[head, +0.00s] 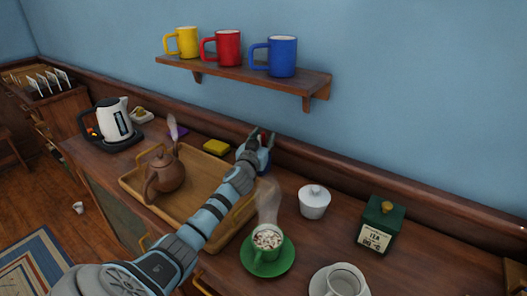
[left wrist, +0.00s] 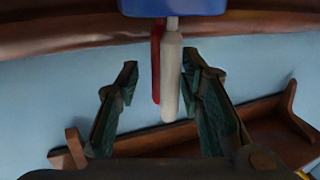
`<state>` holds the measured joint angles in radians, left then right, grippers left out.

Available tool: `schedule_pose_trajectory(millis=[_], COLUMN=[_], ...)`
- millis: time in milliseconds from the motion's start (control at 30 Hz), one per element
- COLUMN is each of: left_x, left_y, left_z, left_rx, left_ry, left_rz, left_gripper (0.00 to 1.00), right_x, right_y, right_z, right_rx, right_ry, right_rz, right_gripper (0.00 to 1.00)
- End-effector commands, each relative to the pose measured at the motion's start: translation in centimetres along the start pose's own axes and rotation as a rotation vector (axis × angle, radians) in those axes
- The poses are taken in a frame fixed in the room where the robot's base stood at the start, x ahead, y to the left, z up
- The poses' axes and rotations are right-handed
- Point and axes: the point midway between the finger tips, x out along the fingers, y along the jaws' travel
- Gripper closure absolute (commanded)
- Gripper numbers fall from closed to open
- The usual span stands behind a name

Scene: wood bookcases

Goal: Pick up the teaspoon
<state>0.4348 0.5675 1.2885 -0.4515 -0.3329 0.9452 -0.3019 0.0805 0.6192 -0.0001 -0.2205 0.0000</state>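My left gripper (head: 262,136) is open near the wall, at the back of the counter. The left wrist view shows its two fingers apart (left wrist: 160,66). A pale, cream-coloured handle (left wrist: 171,75) and a red handle (left wrist: 156,62) lie between the fingers in that picture, with no finger visibly closed on either. Both come out of a blue holder (left wrist: 172,7), which the wrist view shows upside down. The holder (head: 265,162) is mostly hidden behind my gripper in the head view. No spoon bowl shows, so I cannot tell which handle is the teaspoon's. My right gripper is not in view.
A wooden tray (head: 134,184) with a brown teapot (head: 167,176) lies under my left arm. A steaming green mug (head: 267,243), a white lidded bowl (head: 314,203) and a green tea tin (head: 379,226) stand to the right. A mug shelf (head: 235,78) hangs above.

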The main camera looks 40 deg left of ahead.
Motion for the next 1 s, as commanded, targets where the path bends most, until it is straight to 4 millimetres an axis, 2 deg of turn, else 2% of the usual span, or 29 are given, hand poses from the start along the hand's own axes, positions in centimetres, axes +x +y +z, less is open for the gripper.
schedule_pose_trajectory(millis=[167,400,733,833,1000], left_x=[0.1,0.0,0.0,0.0,0.0], left_y=[0.0,0.0,0.0,0.0,0.0], left_z=[0.0,0.0,-0.2,-1.9,-6.6], left_rx=[0.001,0.0,0.001,0.0,0.0], left_ry=[0.0,0.0,0.0,0.002,0.004], left_rz=[0.001,0.0,0.0,-0.001,0.0], left_gripper=[0.65,1.0,1.0,1.0,1.0], right_x=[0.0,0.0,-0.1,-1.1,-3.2], right_y=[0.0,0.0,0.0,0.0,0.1], right_z=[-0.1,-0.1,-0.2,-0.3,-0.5], right_rx=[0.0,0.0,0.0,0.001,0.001], right_ry=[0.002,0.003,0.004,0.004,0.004], right_rz=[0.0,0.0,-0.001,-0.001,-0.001], right_gripper=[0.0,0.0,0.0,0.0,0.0])
